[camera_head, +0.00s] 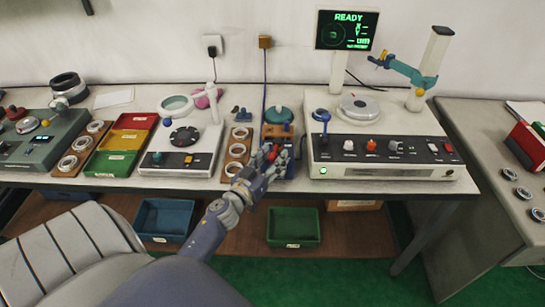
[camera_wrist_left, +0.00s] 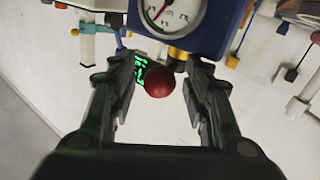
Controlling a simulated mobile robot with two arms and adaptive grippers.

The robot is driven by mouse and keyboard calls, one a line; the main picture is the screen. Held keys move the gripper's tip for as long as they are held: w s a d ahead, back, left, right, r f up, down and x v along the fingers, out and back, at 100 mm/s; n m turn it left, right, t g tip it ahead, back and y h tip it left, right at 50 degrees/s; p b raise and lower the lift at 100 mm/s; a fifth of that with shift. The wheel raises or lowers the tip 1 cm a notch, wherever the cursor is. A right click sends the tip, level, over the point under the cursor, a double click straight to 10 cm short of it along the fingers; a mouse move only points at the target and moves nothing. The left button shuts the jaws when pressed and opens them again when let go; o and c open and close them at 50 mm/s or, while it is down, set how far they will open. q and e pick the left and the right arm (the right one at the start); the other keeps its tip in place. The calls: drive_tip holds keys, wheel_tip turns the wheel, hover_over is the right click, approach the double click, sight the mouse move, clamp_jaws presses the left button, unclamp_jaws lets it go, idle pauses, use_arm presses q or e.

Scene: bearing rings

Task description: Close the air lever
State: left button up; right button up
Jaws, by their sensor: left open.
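A red ball knob (camera_wrist_left: 159,82), which looks like the end of the air lever, sits between the open fingers of my left gripper (camera_wrist_left: 163,72) in the left wrist view. I see a gap on each side of the ball. Above it in that view are a blue unit (camera_wrist_left: 226,32) and its round white gauge (camera_wrist_left: 160,14). In the head view my left gripper (camera_head: 272,158) reaches over the bench's front middle, around the small red knob (camera_head: 272,154). The gripper hides most of the unit there. My right gripper is not in view.
A white measuring machine (camera_head: 375,172) with a READY screen (camera_head: 346,30) stands to the right. A wooden ring tray (camera_head: 238,150) and a white lamp station (camera_head: 160,162) are close on the left. A green bin (camera_head: 293,227) is below the bench.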

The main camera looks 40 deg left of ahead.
use_arm(q)
clamp_jaws()
